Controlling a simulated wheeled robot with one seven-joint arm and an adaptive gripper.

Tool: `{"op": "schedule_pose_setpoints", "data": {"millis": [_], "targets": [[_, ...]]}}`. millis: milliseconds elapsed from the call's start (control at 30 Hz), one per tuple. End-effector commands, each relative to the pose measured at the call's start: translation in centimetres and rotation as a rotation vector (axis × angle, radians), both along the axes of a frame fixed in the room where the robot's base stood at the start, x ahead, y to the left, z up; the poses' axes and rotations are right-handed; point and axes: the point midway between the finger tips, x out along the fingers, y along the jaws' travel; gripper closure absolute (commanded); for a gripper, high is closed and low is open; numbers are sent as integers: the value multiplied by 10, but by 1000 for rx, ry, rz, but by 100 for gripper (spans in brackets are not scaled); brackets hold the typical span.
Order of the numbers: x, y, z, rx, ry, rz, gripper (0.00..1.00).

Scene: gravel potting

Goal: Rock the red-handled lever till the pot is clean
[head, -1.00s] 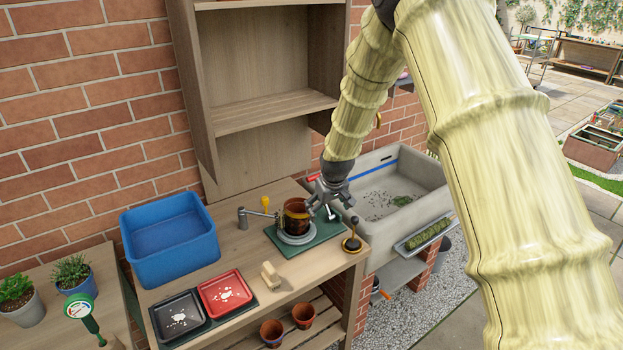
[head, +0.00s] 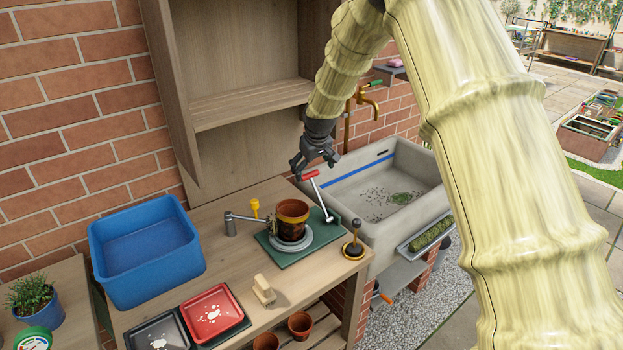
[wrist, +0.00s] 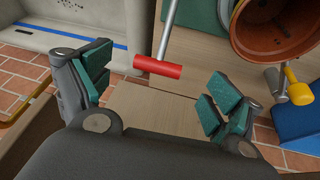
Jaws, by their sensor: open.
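The red-handled lever (head: 319,197) stands at the right of the pot on a green mat (head: 269,252), its red crossbar grip at the top. In the wrist view the red grip (wrist: 158,67) lies between and beyond my fingertips, apart from them. The terracotta pot (head: 292,211) sits upright on a grey round base (head: 296,244), with dark dirt on its outer wall. In the wrist view the pot (wrist: 280,25) shows its brown inside at the upper right. My gripper (head: 306,172) is open and empty, just above the lever's grip; it also fills the lower wrist view (wrist: 155,90).
A stone sink (head: 425,175) with a brass tap (head: 370,101) is at the right. A small arm with a yellow knob (head: 254,207) is left of the pot. A black-knobbed stand (head: 354,243), a wooden block (head: 263,290) and a blue tub (head: 145,250) share the bench.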

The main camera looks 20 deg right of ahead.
Motion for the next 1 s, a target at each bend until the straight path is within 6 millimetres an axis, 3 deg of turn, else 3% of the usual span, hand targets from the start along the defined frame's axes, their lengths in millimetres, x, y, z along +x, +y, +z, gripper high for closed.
{"op": "schedule_pose_setpoints", "data": {"millis": [533, 1000], "targets": [[24, -6, -57, 0, -1, -4, 9], [28, -7, -66, 0, -1, -4, 9]]}}
